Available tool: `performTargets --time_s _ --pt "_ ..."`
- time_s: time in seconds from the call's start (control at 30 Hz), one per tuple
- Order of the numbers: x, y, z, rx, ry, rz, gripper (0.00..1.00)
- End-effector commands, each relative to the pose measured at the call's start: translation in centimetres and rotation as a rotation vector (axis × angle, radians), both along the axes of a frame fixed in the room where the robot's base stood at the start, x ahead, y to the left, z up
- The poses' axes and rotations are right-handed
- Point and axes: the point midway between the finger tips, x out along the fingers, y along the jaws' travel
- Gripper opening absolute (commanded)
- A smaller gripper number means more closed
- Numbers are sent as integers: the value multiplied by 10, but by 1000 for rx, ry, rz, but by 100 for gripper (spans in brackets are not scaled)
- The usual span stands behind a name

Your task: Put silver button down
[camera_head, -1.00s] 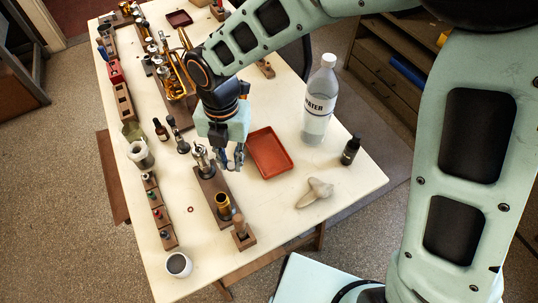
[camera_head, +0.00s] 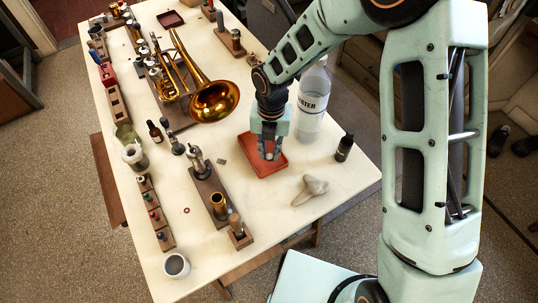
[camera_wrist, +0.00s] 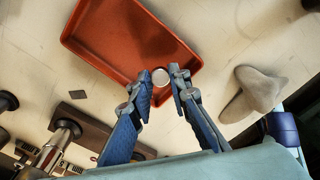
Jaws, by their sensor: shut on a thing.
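The silver button (camera_wrist: 160,77) is a small pale round disc between my fingertips in the wrist view. My gripper (camera_wrist: 157,90) is shut on it, with the two blue fingers on either side. In the head view my gripper (camera_head: 269,154) points down over the red-orange tray (camera_head: 256,171), and the button cannot be made out there. The wrist view shows the tray (camera_wrist: 105,65) beyond the fingertips, with the button in front of its near right part. The gap between button and tray floor cannot be judged.
A water bottle (camera_head: 312,105) and a dark small bottle (camera_head: 344,148) stand right of the tray. A brass horn (camera_head: 212,101) is at the back left. A wooden valve stand (camera_head: 207,190) is left of the tray.

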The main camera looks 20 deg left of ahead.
Motion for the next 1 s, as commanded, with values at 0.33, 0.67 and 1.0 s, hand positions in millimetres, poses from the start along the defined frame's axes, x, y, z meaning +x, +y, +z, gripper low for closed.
performTargets --time_s 0.33,0.67,1.0 --pt "-1 1 -22 0 1 2 0" --pt "-2 1 -25 0 1 2 33" --pt "-2 1 -22 0 1 2 34"
